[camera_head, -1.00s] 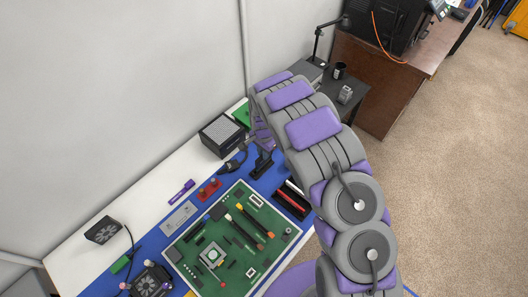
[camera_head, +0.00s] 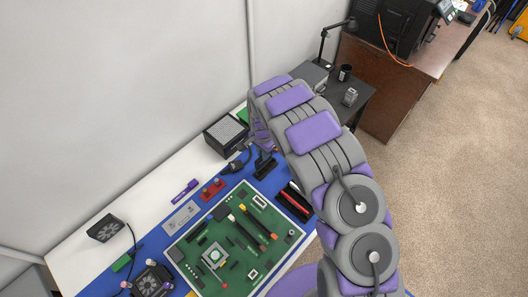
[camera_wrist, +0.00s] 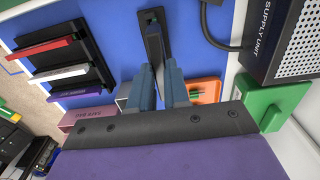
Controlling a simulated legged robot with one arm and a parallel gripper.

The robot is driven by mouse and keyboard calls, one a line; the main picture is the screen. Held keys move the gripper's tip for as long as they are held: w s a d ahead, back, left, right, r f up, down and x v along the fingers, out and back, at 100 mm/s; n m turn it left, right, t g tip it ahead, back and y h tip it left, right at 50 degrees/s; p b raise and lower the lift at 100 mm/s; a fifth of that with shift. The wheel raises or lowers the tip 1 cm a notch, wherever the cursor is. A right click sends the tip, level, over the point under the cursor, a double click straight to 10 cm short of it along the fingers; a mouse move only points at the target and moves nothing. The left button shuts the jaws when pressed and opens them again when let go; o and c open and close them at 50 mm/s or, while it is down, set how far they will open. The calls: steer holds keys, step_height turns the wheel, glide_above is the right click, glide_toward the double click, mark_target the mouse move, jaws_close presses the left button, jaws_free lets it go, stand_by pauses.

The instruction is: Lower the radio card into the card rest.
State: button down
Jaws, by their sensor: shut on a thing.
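In the wrist view my gripper (camera_wrist: 159,72) is shut, its two blue-grey fingers close together. A narrow dark piece shows between them, apparently the radio card seen edge-on; most of it is hidden. The black card rest (camera_wrist: 151,18), a long narrow holder, lies on the blue mat straight beyond the fingertips, lined up with them. It also shows in the head view (camera_head: 265,170), just below the end of my arm. Whether the card touches the rest cannot be told. My gripper is mostly hidden in the head view.
A black rack (camera_wrist: 92,42) with red, white and purple cards stands to the left. The power supply unit (camera_wrist: 290,45) stands at the right, near a green block (camera_wrist: 277,104). An orange piece (camera_wrist: 207,86) is right of the fingers. The green motherboard (camera_head: 231,275) lies in front.

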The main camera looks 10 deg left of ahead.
steer(key=shift+a+f, duration=0.25)
steer(key=shift+a, duration=0.1)
steer(key=shift+f, duration=0.2)
steer(key=shift+d+r, duration=0.1)
steer(key=shift+d, duration=0.25)
steer(key=shift+a+r, duration=0.1)
steer(key=shift+r, duration=0.35)
steer(key=shift+d, duration=0.3)
steer(key=shift+d, duration=0.3)
steer(key=shift+w+a, duration=0.1)
steer(key=shift+a, duration=0.1)
stand_by(0.5)
